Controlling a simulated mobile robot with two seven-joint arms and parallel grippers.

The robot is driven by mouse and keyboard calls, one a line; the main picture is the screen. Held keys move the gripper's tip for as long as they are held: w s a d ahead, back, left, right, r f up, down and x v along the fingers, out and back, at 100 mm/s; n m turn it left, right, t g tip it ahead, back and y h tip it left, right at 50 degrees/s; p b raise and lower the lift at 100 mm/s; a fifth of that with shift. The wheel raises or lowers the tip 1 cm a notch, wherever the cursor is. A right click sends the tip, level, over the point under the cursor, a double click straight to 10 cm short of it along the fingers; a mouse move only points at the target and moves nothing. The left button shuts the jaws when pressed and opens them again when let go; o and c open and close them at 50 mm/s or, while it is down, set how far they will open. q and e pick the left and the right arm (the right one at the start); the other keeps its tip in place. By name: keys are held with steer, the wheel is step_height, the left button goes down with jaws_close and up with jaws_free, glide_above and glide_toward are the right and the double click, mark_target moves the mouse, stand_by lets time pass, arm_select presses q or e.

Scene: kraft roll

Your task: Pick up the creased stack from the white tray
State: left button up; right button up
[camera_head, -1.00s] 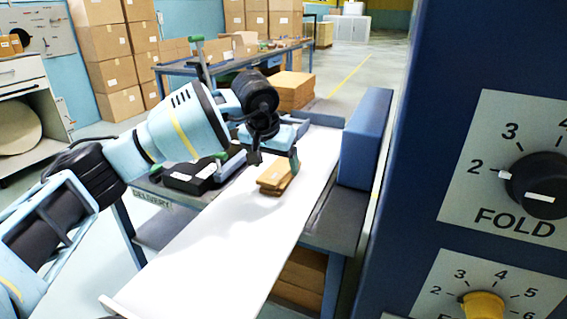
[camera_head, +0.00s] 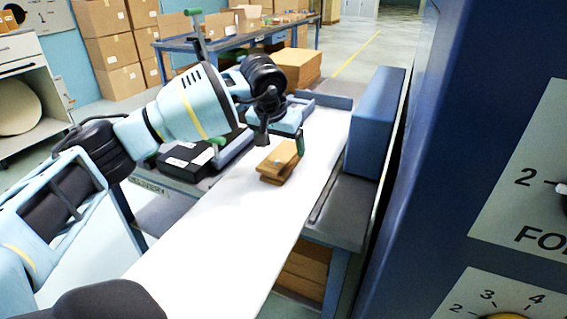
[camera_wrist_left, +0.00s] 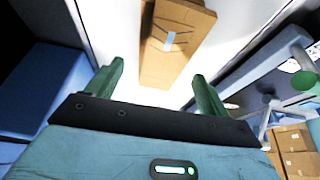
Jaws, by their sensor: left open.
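The creased stack (camera_head: 279,165) is a small pile of tan-brown folded card lying on the long white tray (camera_head: 215,225). In the left wrist view the stack (camera_wrist_left: 176,45) shows crease lines and a pale blue label. My left gripper (camera_head: 282,141) is at the stack's far end, its two green fingers apart. In the left wrist view the open gripper (camera_wrist_left: 158,78) has the stack's near end just beyond and between its fingertips, with nothing held. I cannot tell how high the fingers are above the tray. My right gripper is not in view.
A blue block-like guard (camera_head: 372,120) stands along the tray's right side. A black box (camera_head: 186,160) sits at its left. The tall dark blue machine (camera_head: 440,190) with dials fills the right. Cartons (camera_head: 297,68) and a blue table (camera_head: 225,43) stand behind.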

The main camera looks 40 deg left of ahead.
mark_target(284, 153)
arm_select(q)
steer(key=shift+b+x, duration=0.45)
steer(key=shift+x, duration=2.15)
steer(key=shift+s, duration=0.1)
steer(key=c, duration=1.2)
steer(key=shift+o, duration=0.2)
steer(key=shift+r, duration=0.1)
steer(key=shift+r, duration=0.55)
step_height(284, 153, up, 2)
steer(key=shift+r+p, duration=0.15)
steer(key=shift+p, duration=0.2)
steer(key=s, duration=0.5)
steer(key=s+d+r, duration=0.1)
steer(key=s, duration=1)
steer(key=shift+d+r, duration=0.25)
steer(key=shift+d, duration=0.1)
